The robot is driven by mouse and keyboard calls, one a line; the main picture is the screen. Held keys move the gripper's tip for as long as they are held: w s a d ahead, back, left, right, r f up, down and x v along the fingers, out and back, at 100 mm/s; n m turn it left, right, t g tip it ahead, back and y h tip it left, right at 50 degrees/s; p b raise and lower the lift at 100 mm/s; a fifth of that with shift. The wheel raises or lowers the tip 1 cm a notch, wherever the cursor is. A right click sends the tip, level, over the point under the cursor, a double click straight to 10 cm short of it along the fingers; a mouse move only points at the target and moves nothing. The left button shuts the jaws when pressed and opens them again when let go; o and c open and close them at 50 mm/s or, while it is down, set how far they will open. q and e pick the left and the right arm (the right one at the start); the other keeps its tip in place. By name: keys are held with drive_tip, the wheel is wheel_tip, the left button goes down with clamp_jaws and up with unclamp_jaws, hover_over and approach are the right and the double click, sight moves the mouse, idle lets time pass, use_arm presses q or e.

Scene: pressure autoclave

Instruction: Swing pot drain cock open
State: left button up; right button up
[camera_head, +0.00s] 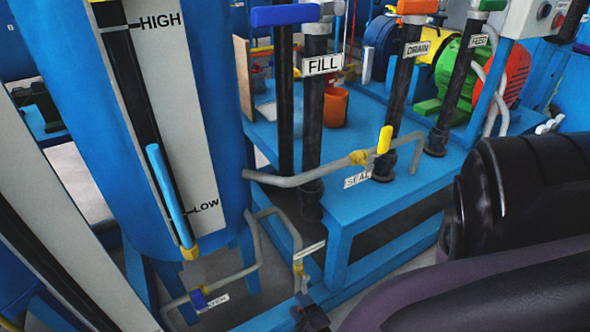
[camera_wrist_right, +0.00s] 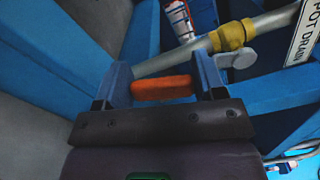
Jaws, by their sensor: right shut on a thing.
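The pot drain cock shows in the right wrist view as a yellow valve body (camera_wrist_right: 232,36) on a grey pipe, beside a white "POT DRAIN" label (camera_wrist_right: 308,32). An orange handle (camera_wrist_right: 163,88) lies crosswise between the fingers of my right gripper (camera_wrist_right: 163,80), which is shut on it. How the handle joins the valve is not clear. In the head view, the right gripper (camera_head: 310,317) is low at the bottom edge, just below a small yellow valve (camera_head: 298,268) with a white label (camera_head: 310,249) too small to read. My left gripper is not in view.
A blue tank (camera_head: 120,180) with a HIGH/LOW gauge stands at left. A blue frame table (camera_head: 400,190) carries FILL, DRAIN and FEED pipes. A yellow-handled SEAL valve (camera_head: 384,140) sits on a grey pipe. Blue table legs and low pipes surround the right gripper closely.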

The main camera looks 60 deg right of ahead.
drive_tip(key=shift+s+d+f+n, duration=0.2)
drive_tip(key=shift+d+n, duration=0.15)
drive_tip(key=shift+n, duration=0.15)
drive_tip(key=shift+s+d+f+n, duration=0.1)
drive_tip(key=shift+s+d+n, duration=0.05)
drive_tip(key=shift+d+n, duration=0.3)
drive_tip(key=shift+s+d+n, duration=0.25)
drive_tip(key=shift+d+n, duration=0.1)
drive_tip(key=shift+n, duration=0.4)
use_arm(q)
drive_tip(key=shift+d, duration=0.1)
use_arm(e)
drive_tip(key=o, duration=1)
drive_tip(key=shift+s+f, duration=0.1)
drive_tip(key=shift+s, duration=0.05)
